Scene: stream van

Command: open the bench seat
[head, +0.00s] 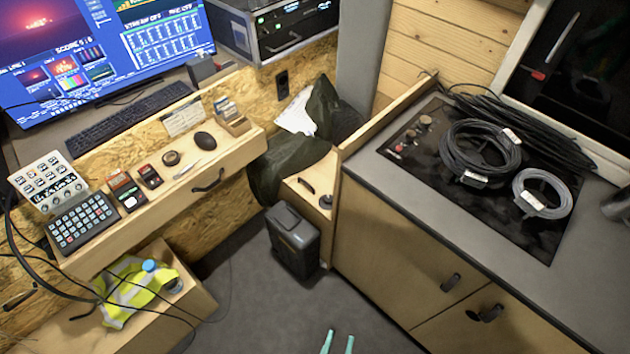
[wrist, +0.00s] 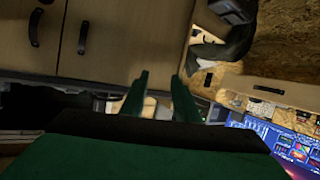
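A low wooden box top (head: 296,190) with a small dark handle and a round knob shows between the desk side and the counter; it looks like the bench seat. A black bin (head: 294,240) stands in front of it and hides part of its front. A dark green bag or cloth (head: 285,160) lies behind it. My gripper (head: 339,342) shows only as two green fingertips at the bottom edge, apart, over the floor. In the wrist view my gripper (wrist: 160,78) has its two green fingers apart with nothing between them, in front of the cabinet fronts.
The counter (head: 385,172) on the right has a dark hob with coiled cables (head: 480,148) and cupboard handles (head: 450,282). A desk shelf (head: 215,165) with a handle is on the left. A wooden box with a yellow vest (head: 130,290) is lower left. The grey floor between is clear.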

